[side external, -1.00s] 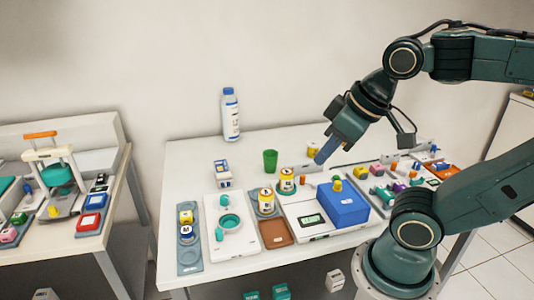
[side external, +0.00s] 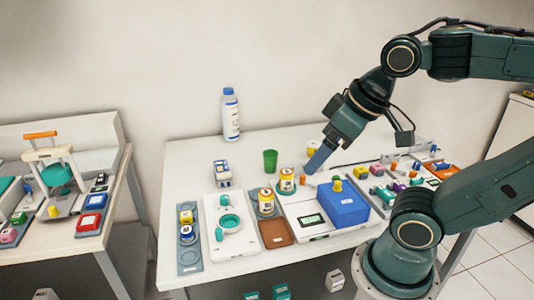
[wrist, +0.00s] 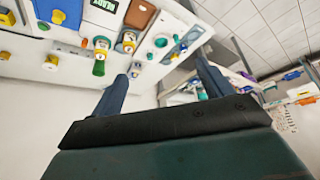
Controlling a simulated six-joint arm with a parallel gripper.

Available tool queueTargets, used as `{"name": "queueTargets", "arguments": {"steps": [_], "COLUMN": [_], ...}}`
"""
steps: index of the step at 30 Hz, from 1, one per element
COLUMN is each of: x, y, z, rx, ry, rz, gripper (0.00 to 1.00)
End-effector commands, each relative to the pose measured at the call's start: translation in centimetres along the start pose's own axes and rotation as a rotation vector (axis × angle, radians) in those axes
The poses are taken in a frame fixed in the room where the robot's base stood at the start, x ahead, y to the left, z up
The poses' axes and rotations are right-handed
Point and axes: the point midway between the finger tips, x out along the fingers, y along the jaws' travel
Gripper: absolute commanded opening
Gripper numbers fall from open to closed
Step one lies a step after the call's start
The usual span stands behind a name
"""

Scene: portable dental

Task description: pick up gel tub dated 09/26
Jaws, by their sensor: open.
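In the wrist view, two such tubs show at the upper left, one by the green cup (wrist: 102,43) and one by the brown tray (wrist: 129,38). Their dates are too small to read, so I cannot tell which is 09/26. My gripper (side external: 314,163) is above the table, up and to the right of the rear tub, apart from it. Its fingers (wrist: 161,67) are spread and empty in the wrist view.
A blue box (side external: 343,207) stands on the white device with a display, right of the brown tray (side external: 276,234). A green cup (side external: 270,160) and a tall bottle (side external: 231,116) stand behind.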

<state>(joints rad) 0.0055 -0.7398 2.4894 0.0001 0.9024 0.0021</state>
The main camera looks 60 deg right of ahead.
Motion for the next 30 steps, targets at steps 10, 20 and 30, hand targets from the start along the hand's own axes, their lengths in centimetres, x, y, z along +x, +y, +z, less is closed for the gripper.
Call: {"name": "queueTargets", "arguments": {"steps": [10, 20, 30], "x": [-0.3, 0.6, 3.4], "y": [2.0, 6.5, 13.3], "z": [-4.9, -12.0, -17.8], "rx": [0.110, 0.283, 0.465], "ry": [-0.047, -0.113, -0.178], "rz": [0.040, 0.098, 0.152], "gripper": [0.79, 0.79, 0.79]}}
